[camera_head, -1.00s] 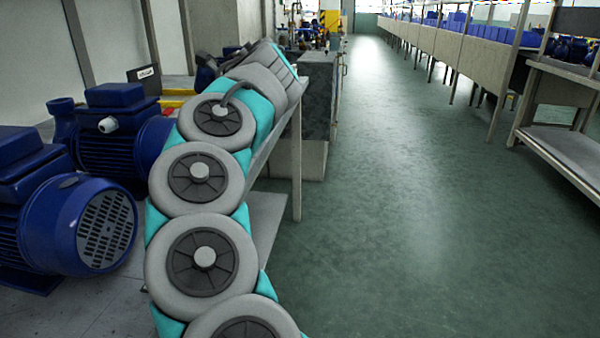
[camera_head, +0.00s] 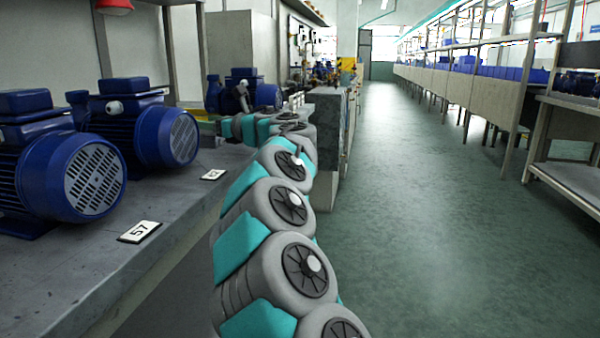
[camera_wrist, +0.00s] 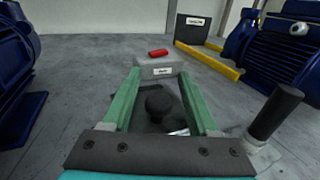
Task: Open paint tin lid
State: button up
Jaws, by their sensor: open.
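I cannot make out a paint tin or its lid for certain in either view. In the wrist view my gripper (camera_wrist: 160,75) is open, its two green fingers spread low over the grey bench. A small grey block (camera_wrist: 160,68) with a white label and a red piece (camera_wrist: 158,53) on top stands just beyond the fingertips. A dark round knob (camera_wrist: 158,102) shows between the fingers, nearer the palm. A black cylinder (camera_wrist: 275,111) on a pale base leans to the right of the fingers. In the head view my arm reaches over the bench, and the fingers are not clear.
Blue pumps (camera_head: 140,128) stand along the left bench (camera_head: 75,275), beside number tags (camera_head: 139,232). In the wrist view a black labelled box (camera_wrist: 192,30) and a yellow bar (camera_wrist: 210,62) lie behind. The aisle floor (camera_head: 425,220) on the right is clear.

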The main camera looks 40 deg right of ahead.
jog(key=v, duration=0.8)
jog(key=shift+r, duration=0.15)
jog(key=s+d+r+m+h+p, duration=0.1)
jog(key=s+d+r+m+h, duration=0.1)
jog(key=r+m+h, duration=0.3)
jog(key=s+d+m+t+h+p, duration=0.1)
jog(key=d+m+h, duration=0.2)
jog(key=m, duration=0.4)
jog(key=s+d+r+m+h+p, duration=0.1)
jog(key=s+d+r+m+h, duration=0.15)
jog(key=m, duration=0.35)
jog(key=s+f+m+g+h+p, duration=0.3)
jog(key=s+f+m+g, duration=0.5)
jog(key=f+m, duration=0.6)
jog(key=shift+s+a+f+m+g, duration=0.3)
jog(key=shift+s+a+f+m, duration=0.1)
jog(key=shift+s+m, duration=0.65)
jog(key=shift+o, duration=0.2)
